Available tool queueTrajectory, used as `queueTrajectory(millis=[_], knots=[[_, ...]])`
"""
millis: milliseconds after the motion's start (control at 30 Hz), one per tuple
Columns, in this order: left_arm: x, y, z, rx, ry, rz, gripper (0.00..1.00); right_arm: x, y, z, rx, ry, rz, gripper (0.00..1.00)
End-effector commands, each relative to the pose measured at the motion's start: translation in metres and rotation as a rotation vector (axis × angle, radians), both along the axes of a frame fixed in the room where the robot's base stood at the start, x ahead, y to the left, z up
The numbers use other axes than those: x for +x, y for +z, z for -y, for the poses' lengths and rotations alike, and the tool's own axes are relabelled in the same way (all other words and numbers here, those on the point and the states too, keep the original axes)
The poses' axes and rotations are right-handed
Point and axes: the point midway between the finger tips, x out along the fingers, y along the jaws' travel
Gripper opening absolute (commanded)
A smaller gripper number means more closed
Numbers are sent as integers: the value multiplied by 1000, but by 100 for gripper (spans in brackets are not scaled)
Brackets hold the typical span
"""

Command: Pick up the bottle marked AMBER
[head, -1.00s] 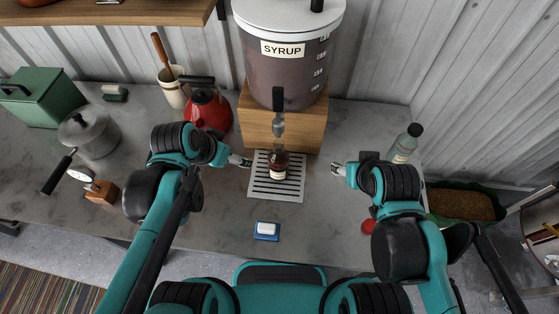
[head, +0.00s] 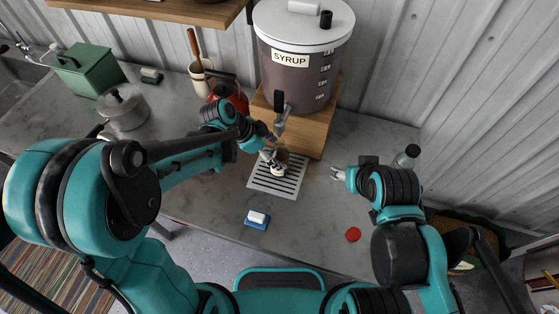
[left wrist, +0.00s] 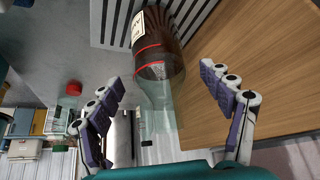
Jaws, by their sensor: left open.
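A dark brown-red bottle with a pale label (head: 278,170) stands on the slotted drip grate (head: 262,187) under the syrup tap; my left gripper partly hides it in the head view. My right gripper (head: 338,173) is right of the grate, away from the bottle.
The syrup vat (head: 303,55) on its wooden block (head: 311,132) stands close behind the bottle. A red kettle (head: 222,92) is left of the block. A pale bottle (head: 406,157) stands at right. A blue sponge dish (head: 256,222) and red disc (head: 353,234) lie in front.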

Motion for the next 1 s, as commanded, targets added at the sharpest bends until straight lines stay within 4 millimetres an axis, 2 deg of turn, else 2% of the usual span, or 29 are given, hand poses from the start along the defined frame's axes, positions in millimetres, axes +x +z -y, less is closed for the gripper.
queueTrajectory(millis=[33,133,400,433,700,767,1000], knots=[[2,-10,4,0,-1,0,80,0,-5,0,0,0,0,55],[3,-18,10,0,-1,1,80,0,-7,0,0,0,0,55],[4,-21,12,0,1,0,80,0,-7,0,0,0,0,55],[4,-21,12,0,1,0,77,0,-7,0,0,0,0,55],[4,-21,12,0,1,0,6,0,-7,0,0,0,0,55],[4,-20,12,0,1,0,0,0,-7,0,0,0,0,55],[4,-19,12,0,1,0,0,0,-6,0,0,0,0,55]])
